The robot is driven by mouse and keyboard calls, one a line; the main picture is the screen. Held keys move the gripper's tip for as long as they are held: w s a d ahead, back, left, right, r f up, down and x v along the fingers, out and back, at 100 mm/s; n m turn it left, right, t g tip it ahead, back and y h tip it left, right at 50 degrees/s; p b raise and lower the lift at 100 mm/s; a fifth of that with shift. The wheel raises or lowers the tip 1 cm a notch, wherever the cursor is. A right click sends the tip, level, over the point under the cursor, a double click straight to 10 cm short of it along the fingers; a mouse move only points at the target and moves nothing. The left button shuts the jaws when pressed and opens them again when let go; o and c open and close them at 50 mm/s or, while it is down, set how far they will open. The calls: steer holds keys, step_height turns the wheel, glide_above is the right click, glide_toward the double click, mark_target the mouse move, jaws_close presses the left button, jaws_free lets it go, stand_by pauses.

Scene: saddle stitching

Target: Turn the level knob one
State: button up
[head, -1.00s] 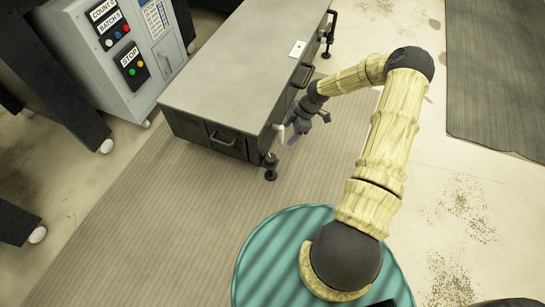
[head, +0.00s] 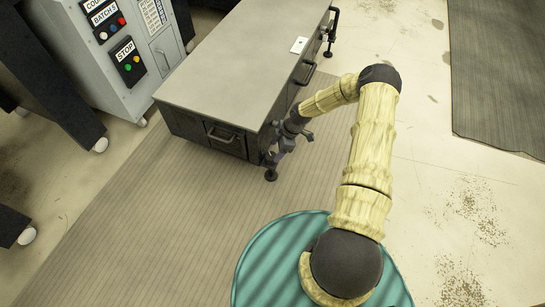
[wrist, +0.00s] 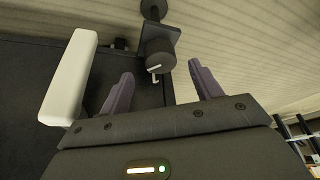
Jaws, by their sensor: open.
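The level knob (wrist: 158,55) is a dark round knob with a white pointer mark, on a dark bracket at the cabinet's corner. My gripper (wrist: 161,70) is open, with one purple-grey finger to the left of the knob and one to the right. The knob shows between the fingertips, and I cannot tell whether either finger touches it. In the head view my gripper (head: 281,152) is beside the near right corner of the low cabinet (head: 240,65), just above a black levelling foot (head: 271,174). The knob cannot be made out there behind the gripper.
A white block (wrist: 70,80) stands close left of my left finger. A grey control box (head: 115,50) with buttons is at the upper left. A white card (head: 299,45) lies on the cabinet top.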

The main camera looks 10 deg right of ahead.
mark_target(272, 156)
steer(key=b+x, duration=0.1)
steer(key=x, duration=0.3)
steer(key=shift+w, duration=0.1)
steer(key=c, duration=1)
steer(key=shift+r+m+p, duration=0.15)
steer(key=shift+m+p, duration=0.35)
steer(key=shift+p, duration=0.1)
steer(key=m+p, duration=0.1)
steer(key=m+t+p, duration=0.1)
steer(key=p, duration=0.1)
steer(key=shift+s+r+m+h, duration=0.1)
steer(key=shift+s+m+h, duration=0.2)
steer(key=m+t+p, duration=0.1)
steer(key=m+p, duration=0.2)
steer(key=shift+a+h, duration=0.1)
steer(key=shift+h, duration=0.2)
steer(key=shift+m+t+h+p, duration=0.3)
steer(key=shift+m+t+p, duration=0.35)
steer(key=shift+m, duration=0.45)
steer(key=shift+f, duration=0.2)
